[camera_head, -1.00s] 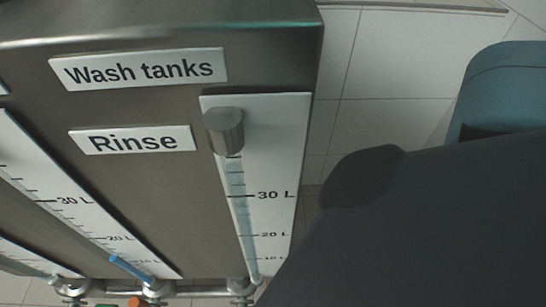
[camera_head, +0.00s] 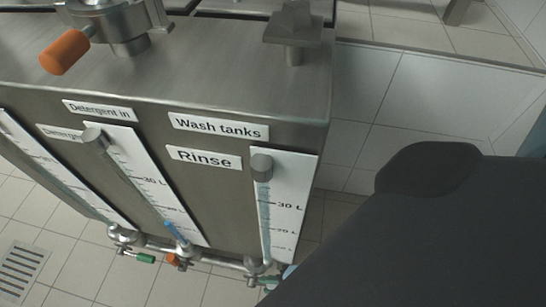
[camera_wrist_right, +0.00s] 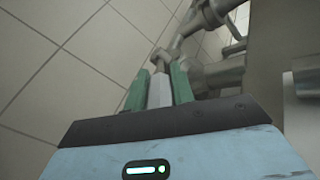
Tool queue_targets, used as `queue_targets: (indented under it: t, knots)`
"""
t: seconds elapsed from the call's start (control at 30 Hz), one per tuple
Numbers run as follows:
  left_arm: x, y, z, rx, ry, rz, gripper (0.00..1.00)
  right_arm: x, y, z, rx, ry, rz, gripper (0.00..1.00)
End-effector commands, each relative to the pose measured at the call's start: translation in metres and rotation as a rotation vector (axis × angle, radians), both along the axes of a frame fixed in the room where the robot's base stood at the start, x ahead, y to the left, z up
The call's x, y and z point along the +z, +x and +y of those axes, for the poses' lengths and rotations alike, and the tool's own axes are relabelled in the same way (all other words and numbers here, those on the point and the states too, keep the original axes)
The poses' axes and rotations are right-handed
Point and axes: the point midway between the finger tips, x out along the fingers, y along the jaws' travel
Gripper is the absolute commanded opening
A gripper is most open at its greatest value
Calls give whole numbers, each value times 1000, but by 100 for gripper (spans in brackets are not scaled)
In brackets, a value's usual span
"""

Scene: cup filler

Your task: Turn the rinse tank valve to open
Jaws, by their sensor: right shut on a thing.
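The rinse tank is the right part of the steel cabinet in the head view, under the "Rinse" label (camera_head: 204,158) and beside a level gauge (camera_head: 287,205). Its valve (camera_head: 256,266) is on the pipe at the bottom, partly hidden by my dark right arm. In the right wrist view, my right gripper (camera_wrist_right: 159,86) has two green fingers on either side of a pale grey valve lever (camera_wrist_right: 160,90) and is shut on it. The lever runs up to a metal valve body (camera_wrist_right: 165,58). My left gripper is in neither view.
Other valves with a green handle (camera_head: 146,259) and an orange handle (camera_head: 173,261) sit left along the same pipe (camera_head: 215,258). A larger orange handle (camera_head: 64,52) is on top of the cabinet. Tiled floor lies open to the left, with a drain grate (camera_head: 22,268).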

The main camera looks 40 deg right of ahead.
Motion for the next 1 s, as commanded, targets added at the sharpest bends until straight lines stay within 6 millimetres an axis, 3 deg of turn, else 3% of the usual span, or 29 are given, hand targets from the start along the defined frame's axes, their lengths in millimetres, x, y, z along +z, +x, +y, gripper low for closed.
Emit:
queue_targets:
  t: [0.4, 0.43, 0.6, 1.0]
  knots:
    - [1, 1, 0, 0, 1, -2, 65, 0, 1, -1, -1, -5, 4, 0]
    - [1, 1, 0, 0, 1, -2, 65, 0, 1, -1, -1, -5, 4, 27]
    - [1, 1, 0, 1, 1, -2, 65, 0, 0, -1, -1, -5, 4, 46]
    - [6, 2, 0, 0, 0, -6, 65, 8, -8, -7, -1, -6, 4, 46]
